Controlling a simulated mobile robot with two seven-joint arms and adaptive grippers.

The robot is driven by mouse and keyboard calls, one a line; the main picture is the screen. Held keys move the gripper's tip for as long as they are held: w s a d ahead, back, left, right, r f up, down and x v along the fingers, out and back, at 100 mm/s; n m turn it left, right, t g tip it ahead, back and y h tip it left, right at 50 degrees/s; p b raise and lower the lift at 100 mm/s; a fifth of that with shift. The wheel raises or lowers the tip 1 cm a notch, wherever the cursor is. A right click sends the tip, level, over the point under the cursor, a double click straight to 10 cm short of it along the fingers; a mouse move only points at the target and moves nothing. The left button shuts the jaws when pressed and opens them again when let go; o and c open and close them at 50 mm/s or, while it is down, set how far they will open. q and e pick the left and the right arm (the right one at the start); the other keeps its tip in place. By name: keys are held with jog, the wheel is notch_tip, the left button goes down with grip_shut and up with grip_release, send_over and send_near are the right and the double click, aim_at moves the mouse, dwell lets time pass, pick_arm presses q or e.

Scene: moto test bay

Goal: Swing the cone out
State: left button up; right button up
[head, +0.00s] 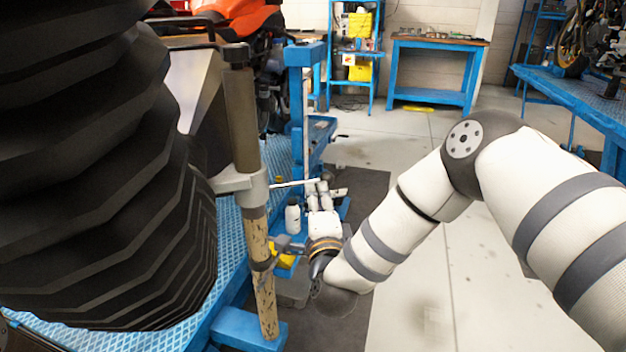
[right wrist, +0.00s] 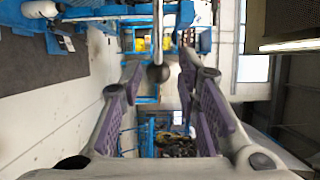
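A large black ribbed body, which looks like the cone (head: 90,160), fills the left of the head view, close to the camera. To its right stands an upright post (head: 264,290) with a grey collar (head: 250,188), whose short arm reaches left towards the ribbed body. A thin pale rod (head: 291,183) sticks out of the collar to the right. In the right wrist view this rod ends in a dark ball knob (right wrist: 157,73). My right gripper (head: 319,190) is at the rod's end; its open fingers (right wrist: 168,80) stand on both sides of the knob. My left gripper is out of view.
A blue lift table (head: 230,240) with an orange motorcycle (head: 240,15) lies behind the post. A white bottle (head: 293,217) stands just below the rod. A blue bench (head: 590,95) is at the right. Grey floor (head: 430,290) is clear under my right arm.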

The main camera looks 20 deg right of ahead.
jog(key=b+x, duration=0.1)
jog(key=x, duration=0.6)
jog(key=shift+w+f, duration=0.1)
jog(key=shift+w, duration=0.35)
jog(key=shift+f, duration=0.1)
grip_shut()
